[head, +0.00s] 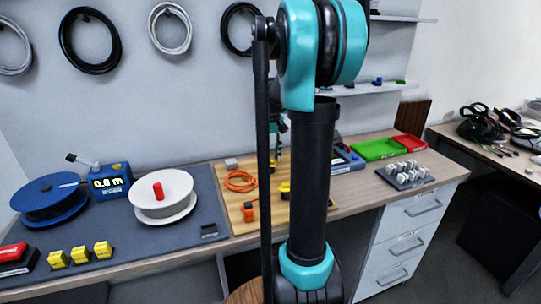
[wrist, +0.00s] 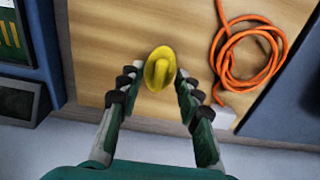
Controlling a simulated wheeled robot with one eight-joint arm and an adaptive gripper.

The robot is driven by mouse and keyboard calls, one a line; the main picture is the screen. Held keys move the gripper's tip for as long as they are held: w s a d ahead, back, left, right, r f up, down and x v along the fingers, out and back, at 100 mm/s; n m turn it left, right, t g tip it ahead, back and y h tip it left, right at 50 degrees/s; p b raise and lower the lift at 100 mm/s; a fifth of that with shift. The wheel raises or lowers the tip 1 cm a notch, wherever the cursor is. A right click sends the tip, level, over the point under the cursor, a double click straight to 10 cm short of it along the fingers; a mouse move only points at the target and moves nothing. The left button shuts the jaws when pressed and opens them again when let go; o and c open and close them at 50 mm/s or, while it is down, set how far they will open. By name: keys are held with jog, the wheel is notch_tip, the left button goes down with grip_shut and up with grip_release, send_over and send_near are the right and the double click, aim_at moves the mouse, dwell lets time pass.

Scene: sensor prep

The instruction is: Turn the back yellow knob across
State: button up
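A yellow knob (wrist: 158,68) with a raised grip bar sits on the wooden board (wrist: 115,30) in the wrist view. Its bar runs roughly up and down in that picture, slightly tilted. My gripper (wrist: 155,76) is open, with one finger on each side of the knob and a visible gap at both sides. In the head view a bit of yellow (head: 285,187) shows on the board beside my arm; I cannot tell which knob it is. My arm hides much of the board there.
An orange cable coil (wrist: 248,55) lies beside the knob, with a white block (wrist: 222,116) at its end. A blue device (wrist: 30,45) stands on the other side. In the head view an orange-and-black part (head: 249,211) is on the board, and green (head: 380,149) and red trays (head: 409,142) stand right.

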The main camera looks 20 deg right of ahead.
grip_shut()
jog(key=shift+m, duration=0.3)
jog(key=m, duration=0.3)
jog(key=shift+m, duration=0.3)
jog(key=m, duration=1.3)
jog(key=shift+m, duration=0.3)
dwell(0.4)
